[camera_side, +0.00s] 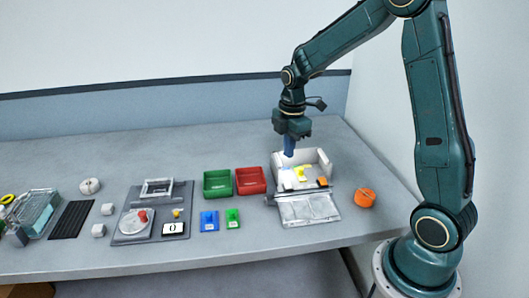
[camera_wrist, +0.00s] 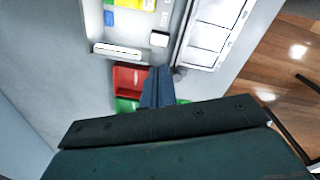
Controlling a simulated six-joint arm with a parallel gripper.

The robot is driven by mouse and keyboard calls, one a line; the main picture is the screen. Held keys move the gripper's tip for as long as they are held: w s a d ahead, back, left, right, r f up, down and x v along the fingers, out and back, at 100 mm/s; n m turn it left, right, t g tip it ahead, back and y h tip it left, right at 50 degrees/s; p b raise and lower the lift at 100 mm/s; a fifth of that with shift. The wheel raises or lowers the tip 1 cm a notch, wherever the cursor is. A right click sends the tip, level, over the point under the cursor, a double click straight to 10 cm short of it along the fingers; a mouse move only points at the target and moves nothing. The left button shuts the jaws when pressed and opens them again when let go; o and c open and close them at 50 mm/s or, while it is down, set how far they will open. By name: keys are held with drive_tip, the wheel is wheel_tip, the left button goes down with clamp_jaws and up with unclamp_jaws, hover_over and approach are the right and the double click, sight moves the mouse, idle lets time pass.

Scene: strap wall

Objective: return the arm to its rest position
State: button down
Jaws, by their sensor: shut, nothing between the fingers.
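My gripper (camera_side: 289,152) points down, shut and empty, with its blue fingers together. In the side view its tips overlap the left back corner of the open white box (camera_side: 322,163); I cannot tell the exact height above it. In the wrist view the shut fingers (camera_wrist: 158,76) cover part of the red bin (camera_wrist: 129,80), and the white box (camera_wrist: 172,45) lies beyond them. The box holds yellow, white and orange things, and its flat lid part (camera_side: 308,209) lies in front. No marked rest place shows.
A green bin (camera_side: 217,184) stands beside the red bin. Small blue (camera_side: 209,221) and green (camera_side: 232,218) trays lie in front. An orange pot (camera_side: 364,197) is right of the box. A grey board (camera_side: 127,227) and wire basket (camera_side: 38,210) are left. The air above the table's left is clear.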

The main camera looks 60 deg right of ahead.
drive_tip(key=s+a+r+m+t, duration=0.2)
drive_tip(key=s+a+r+m, duration=0.5)
drive_tip(key=r, duration=0.4)
drive_tip(key=s+a+r+m+t, duration=0.1)
drive_tip(key=s+a+m, duration=0.2)
drive_tip(key=s, duration=0.4)
drive_tip(key=s+a+r+m+t, duration=0.2)
drive_tip(key=s+a+m, duration=0.1)
drive_tip(key=s, duration=0.3)
drive_tip(key=shift+s+m, duration=0.35)
drive_tip(key=shift+m, duration=0.05)
drive_tip(key=shift+w, duration=0.1)
drive_tip(key=w+d+f+n+g, duration=0.2)
drive_tip(key=w+d+f+n, duration=0.2)
drive_tip(key=w, duration=0.6)
drive_tip(key=w+d+f+n+g, duration=0.3)
drive_tip(key=w+d+f+n, duration=0.2)
drive_tip(key=w+d, duration=0.4)
drive_tip(key=shift+w+f, duration=0.55)
drive_tip(key=shift+f, duration=0.15)
drive_tip(key=shift+d+f, duration=0.1)
